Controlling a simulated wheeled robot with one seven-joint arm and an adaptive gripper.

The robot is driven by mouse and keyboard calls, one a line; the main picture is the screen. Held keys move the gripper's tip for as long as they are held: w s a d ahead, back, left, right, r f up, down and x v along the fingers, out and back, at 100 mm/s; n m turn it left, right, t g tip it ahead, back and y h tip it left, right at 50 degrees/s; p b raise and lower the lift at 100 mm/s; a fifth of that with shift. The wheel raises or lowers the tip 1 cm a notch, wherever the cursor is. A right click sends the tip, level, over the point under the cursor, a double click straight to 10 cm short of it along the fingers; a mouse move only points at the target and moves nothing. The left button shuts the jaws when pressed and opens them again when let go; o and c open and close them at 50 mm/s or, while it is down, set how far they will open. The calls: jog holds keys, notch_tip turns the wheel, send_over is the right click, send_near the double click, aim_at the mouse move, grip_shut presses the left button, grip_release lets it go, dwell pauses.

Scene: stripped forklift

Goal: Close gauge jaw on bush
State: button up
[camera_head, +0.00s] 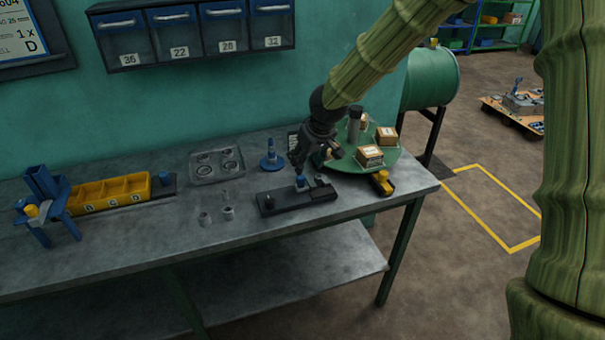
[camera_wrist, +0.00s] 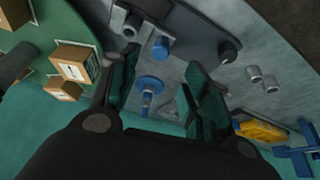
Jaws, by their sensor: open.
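A dark flat gauge (camera_head: 283,200) lies on the bench, and it also shows in the wrist view (camera_wrist: 193,38). A short blue cylindrical piece (camera_head: 301,183) stands on it, seen in the wrist view too (camera_wrist: 161,47); I cannot tell whether this is the bush. A grey block (camera_wrist: 132,25), perhaps the jaw, is at one end, apart from the blue piece. My gripper (camera_head: 300,168) is just above the gauge, pointing down. In the wrist view its fingers (camera_wrist: 161,90) are open, with nothing held between them.
Two small grey rings (camera_head: 228,212) stand left of the gauge. A blue spindle stand (camera_head: 272,163) and a grey tray (camera_head: 216,168) are behind. A green round plate (camera_head: 347,162) with boxes is at right, a yellow bin (camera_head: 110,193) at left. The bench front is clear.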

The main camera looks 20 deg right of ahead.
aim_at(301, 177)
jog(key=shift+p+x, duration=0.7)
jog(key=shift+x, duration=3.35)
grip_shut()
